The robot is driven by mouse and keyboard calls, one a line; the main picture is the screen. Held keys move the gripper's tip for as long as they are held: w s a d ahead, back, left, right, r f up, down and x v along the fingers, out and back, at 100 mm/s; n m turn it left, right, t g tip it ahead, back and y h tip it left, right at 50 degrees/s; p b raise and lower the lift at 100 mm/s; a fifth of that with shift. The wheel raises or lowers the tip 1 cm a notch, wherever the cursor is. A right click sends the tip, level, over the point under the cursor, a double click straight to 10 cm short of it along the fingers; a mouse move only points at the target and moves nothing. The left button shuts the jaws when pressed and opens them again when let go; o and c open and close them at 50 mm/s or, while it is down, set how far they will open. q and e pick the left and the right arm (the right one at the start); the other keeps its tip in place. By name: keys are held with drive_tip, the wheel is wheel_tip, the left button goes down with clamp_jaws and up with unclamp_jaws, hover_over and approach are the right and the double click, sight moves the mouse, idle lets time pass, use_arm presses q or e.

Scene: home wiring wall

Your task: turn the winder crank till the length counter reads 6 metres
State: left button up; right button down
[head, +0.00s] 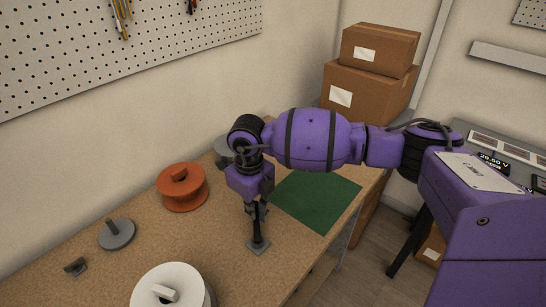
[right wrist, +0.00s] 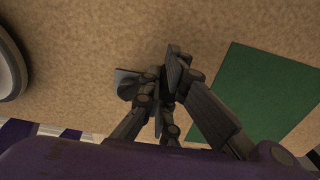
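My right gripper (head: 257,212) points down over the workbench, at a dark upright piece with a small square foot (head: 258,247). In the right wrist view its fingers (right wrist: 168,82) come close together beside a dark flat plate (right wrist: 128,82). I cannot tell whether they grip anything. A grey disc with an upright peg (head: 117,234) lies at the left of the bench; I cannot tell whether it is part of the winder. No winder crank or metre counter can be made out for certain. My left gripper is out of view.
An orange spool (head: 182,188) and a white spool (head: 172,289) stand on the bench (head: 215,235). A small dark bracket (head: 75,266) lies at the left. A green mat (head: 318,203) is right of the gripper. Cardboard boxes (head: 365,95) are stacked behind. A pegboard (head: 60,60) hangs on the wall.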

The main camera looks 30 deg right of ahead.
drive_tip(key=shift+w, duration=0.1)
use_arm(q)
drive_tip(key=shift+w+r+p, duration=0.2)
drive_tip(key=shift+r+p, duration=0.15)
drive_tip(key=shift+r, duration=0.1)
use_arm(e)
drive_tip(key=shift+s+d, duration=0.65)
drive_tip(key=shift+d, duration=0.3)
drive_tip(key=shift+d+r, duration=0.1)
drive_tip(key=shift+s+d+p, duration=0.4)
drive_tip(key=shift+s+d, duration=0.25)
drive_tip(key=shift+s, duration=0.15)
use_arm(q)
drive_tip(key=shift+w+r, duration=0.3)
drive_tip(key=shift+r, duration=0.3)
use_arm(e)
drive_tip(key=shift+s, duration=0.1)
